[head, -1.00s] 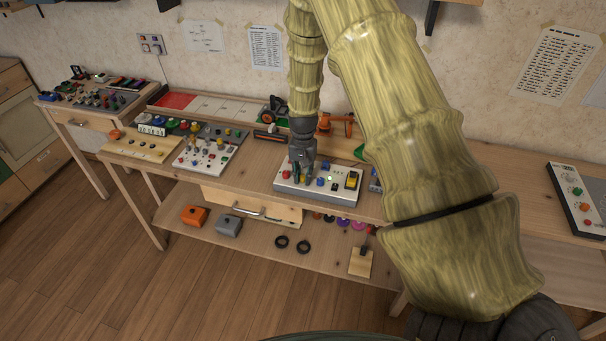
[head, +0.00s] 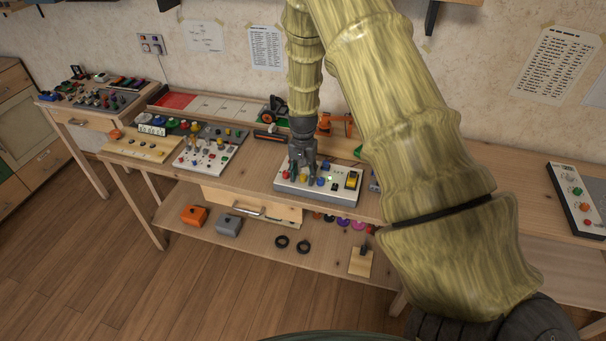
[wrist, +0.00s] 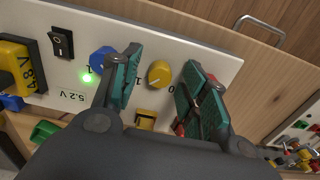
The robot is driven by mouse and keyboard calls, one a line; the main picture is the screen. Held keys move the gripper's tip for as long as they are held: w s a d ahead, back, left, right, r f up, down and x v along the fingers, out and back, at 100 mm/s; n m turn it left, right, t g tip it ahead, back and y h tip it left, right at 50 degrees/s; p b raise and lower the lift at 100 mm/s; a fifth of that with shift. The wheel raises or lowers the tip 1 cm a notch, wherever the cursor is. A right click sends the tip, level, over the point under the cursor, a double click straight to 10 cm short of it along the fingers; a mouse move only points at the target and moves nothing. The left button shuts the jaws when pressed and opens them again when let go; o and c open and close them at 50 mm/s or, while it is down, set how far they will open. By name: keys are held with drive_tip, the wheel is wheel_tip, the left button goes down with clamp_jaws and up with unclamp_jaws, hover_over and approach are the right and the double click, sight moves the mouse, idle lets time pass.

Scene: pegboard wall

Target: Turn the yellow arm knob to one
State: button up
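The yellow knob (wrist: 159,73) is round and sits on a white control panel (wrist: 206,59). It shows in the wrist view between my two green-padded fingers, with a printed 1 to its left and a 0 to its right. My gripper (wrist: 161,68) is open around the knob, with a visible gap on each side. In the head view my gripper (head: 302,172) is low over the left part of the panel (head: 345,198) and hides the knob there.
A blue knob (wrist: 102,60), a black rocker switch (wrist: 61,42) and a yellow display block (wrist: 18,65) are left of the knob. A yellow square piece (wrist: 146,119) lies beyond it. A drawer handle (wrist: 258,27) is at the upper right. Another control board (head: 208,150) stands left.

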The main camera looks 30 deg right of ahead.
sight(303, 176)
wheel_tip(303, 176, up, 12)
idle(0.8)
idle(0.4)
drive_tip(key=s+a+f, duration=0.1)
drive_tip(key=s+f, duration=0.1)
drive_tip(key=f, duration=0.2)
drive_tip(key=s+a+f+n, duration=0.1)
drive_tip(key=s+f, duration=0.1)
drive_tip(key=f, duration=0.1)
drive_tip(key=s+a+f+n, duration=0.1)
drive_tip(key=s+a+f, duration=0.1)
drive_tip(key=s+f, duration=0.1)
drive_tip(key=shift+f+h, duration=0.4)
drive_tip(key=shift+f, duration=0.4)
drive_tip(key=s+a+f+n, duration=0.3)
drive_tip(key=s+a+f, duration=0.3)
drive_tip(key=s, duration=0.4)
drive_tip(key=s+a+f+n, duration=0.2)
drive_tip(key=s+a+f, duration=0.2)
drive_tip(key=s+f, duration=0.55)
drive_tip(key=s+a+n, duration=0.2)
drive_tip(key=s+a, duration=0.4)
drive_tip(key=s, duration=0.7)
drive_tip(key=shift+a+f+n+y, duration=0.2)
drive_tip(key=shift+n+y, duration=0.1)
drive_tip(key=shift+y, duration=0.1)
